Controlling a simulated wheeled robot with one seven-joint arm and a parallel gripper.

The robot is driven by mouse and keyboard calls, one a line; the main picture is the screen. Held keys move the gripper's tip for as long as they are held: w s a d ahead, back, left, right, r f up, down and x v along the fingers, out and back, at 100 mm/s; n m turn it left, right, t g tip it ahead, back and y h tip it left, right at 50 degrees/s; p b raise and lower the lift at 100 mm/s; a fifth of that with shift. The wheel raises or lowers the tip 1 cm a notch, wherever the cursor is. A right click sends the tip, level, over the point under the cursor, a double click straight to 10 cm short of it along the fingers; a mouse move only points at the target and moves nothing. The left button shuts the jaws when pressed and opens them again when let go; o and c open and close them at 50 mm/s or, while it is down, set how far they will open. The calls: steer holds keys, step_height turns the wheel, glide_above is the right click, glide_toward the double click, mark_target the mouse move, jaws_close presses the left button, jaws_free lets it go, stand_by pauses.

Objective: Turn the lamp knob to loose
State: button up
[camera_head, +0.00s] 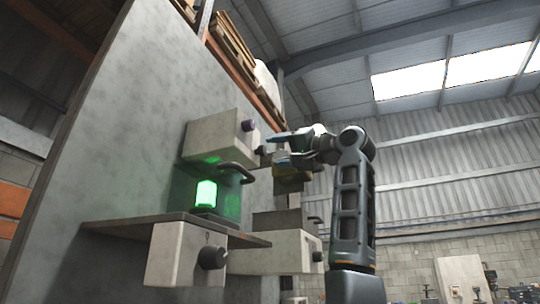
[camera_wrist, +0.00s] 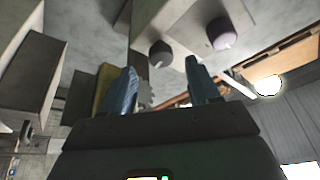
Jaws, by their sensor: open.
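A lit green lamp (camera_head: 206,194) stands on a shelf fixed to a grey panel. Above it, a pale box (camera_head: 212,138) carries a purple knob (camera_head: 248,125) and a dark knob (camera_head: 262,150). In the wrist view the purple knob (camera_wrist: 221,33) is at upper right and the dark knob (camera_wrist: 161,54) lies in line with the gap between the fingers. A box by the shelf has a black knob (camera_head: 212,258). I cannot tell which knob is the lamp's. My gripper (camera_head: 274,147) is open and empty, just right of the upper box; its fingers (camera_wrist: 160,68) appear apart from the knobs.
The shelf (camera_head: 150,229) juts from the panel (camera_head: 140,110) below the lamp. A dark curved handle (camera_head: 238,170) sits beside the lamp. Another pale box (camera_head: 275,252) with a dark knob stands lower right. Open room lies right of my arm.

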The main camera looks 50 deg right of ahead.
mark_target(265, 149)
steer(key=v, duration=0.3)
steer(key=shift+s+f+b, duration=0.1)
steer(key=shift+s+b, duration=0.15)
steer(key=shift+b, duration=0.1)
step_height(265, 149, up, 5)
steer(key=m+g+h+p, duration=0.1)
steer(key=m+g+p, duration=0.4)
steer(key=m, duration=1.2)
steer(key=shift+g, duration=0.6)
steer(key=shift+p+x, duration=0.6)
steer(key=shift+x, duration=3.35)
steer(key=shift+a, duration=0.15)
steer(key=shift+c, duration=0.3)
